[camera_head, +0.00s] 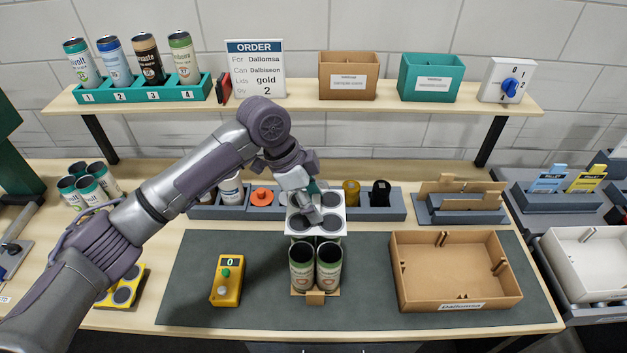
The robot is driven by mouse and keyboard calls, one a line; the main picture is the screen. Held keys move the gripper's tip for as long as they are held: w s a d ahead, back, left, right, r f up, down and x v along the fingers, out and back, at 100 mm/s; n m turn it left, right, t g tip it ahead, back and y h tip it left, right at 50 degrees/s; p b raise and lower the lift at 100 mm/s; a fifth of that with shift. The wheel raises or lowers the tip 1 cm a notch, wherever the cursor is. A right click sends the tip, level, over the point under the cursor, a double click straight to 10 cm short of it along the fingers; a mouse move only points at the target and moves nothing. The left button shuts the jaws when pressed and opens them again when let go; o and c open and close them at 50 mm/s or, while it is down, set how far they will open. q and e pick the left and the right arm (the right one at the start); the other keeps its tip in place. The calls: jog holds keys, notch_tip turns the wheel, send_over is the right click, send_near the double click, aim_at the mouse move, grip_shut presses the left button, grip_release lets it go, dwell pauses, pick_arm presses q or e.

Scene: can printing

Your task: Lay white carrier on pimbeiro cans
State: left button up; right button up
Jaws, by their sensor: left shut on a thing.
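The white carrier (316,232) is a flat plate with several dark round openings. My left gripper (311,209) is shut on it from above, near its middle. The carrier is over the back part of the can group on the mat. Two open-topped cans with green and cream labels, a left one (301,268) and a right one (328,268), stand upright in front of it on a small cardboard base (315,297). Cans behind them are mostly hidden under the carrier. I cannot tell whether the carrier touches them. My right gripper is not in view.
A cardboard box (455,290) stands right of the cans, and a yellow counter box (228,280) left. A grey rack (397,207) with small items runs behind. The dark mat (365,285) is bare between the cans and box. A shelf (300,102) crosses above.

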pick_arm(q)
jog(key=shift+r, duration=0.1)
jog(key=shift+s+d+r, duration=0.1)
jog(key=shift+s+r, duration=0.1)
jog(key=shift+s, duration=0.35)
jog(key=shift+s+r, duration=0.2)
jog(key=shift+s, duration=0.3)
jog(key=shift+w+p, duration=0.2)
jog(key=shift+p, duration=0.1)
notch_tip(320, 180, down, 3)
jog(key=shift+w+r+b, duration=0.1)
jog(key=shift+w+b, duration=0.05)
jog(key=shift+b, duration=0.2)
jog(key=shift+f, duration=0.8)
jog(key=shift+f+b, duration=0.35)
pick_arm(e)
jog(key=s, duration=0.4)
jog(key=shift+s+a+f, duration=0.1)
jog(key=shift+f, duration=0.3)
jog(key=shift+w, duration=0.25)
